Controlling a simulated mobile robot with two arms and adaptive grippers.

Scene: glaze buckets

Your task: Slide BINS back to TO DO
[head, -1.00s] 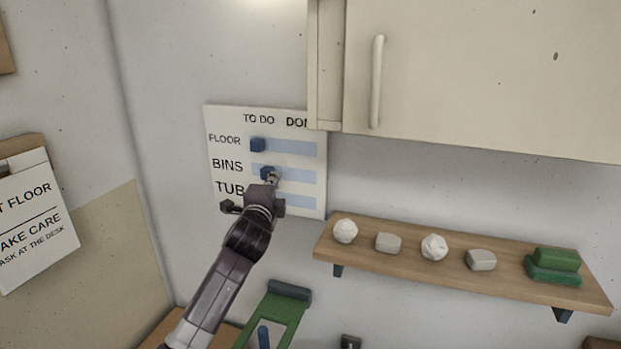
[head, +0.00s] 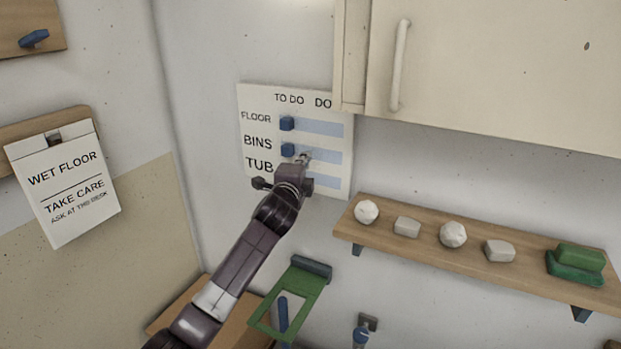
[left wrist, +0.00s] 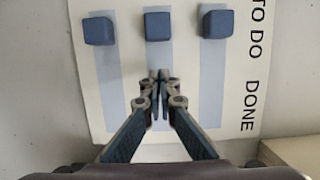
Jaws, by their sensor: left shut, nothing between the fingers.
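The white board (head: 243,98) hangs on the wall, with TO DO on the left, DONE on the right, and rows FLOOR, BINS and TUB. The blue BINS block (head: 288,149) is at the TO DO end of its pale blue track, level with the FLOOR block (head: 287,123). My left gripper (head: 304,157) is shut and empty, just on the DONE side of the BINS block. In the left wrist view the fingertips (left wrist: 159,76) lie over the middle track, and a gap shows to the BINS block (left wrist: 158,25). The TUB block (left wrist: 98,30) is hidden in the head view.
A cabinet (head: 480,70) overlaps the board's upper right corner. A wooden shelf (head: 432,245) with several small objects is to the right. A green frame-like thing (head: 307,283) is below the board. A WET FLOOR sign (head: 65,190) hangs at left.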

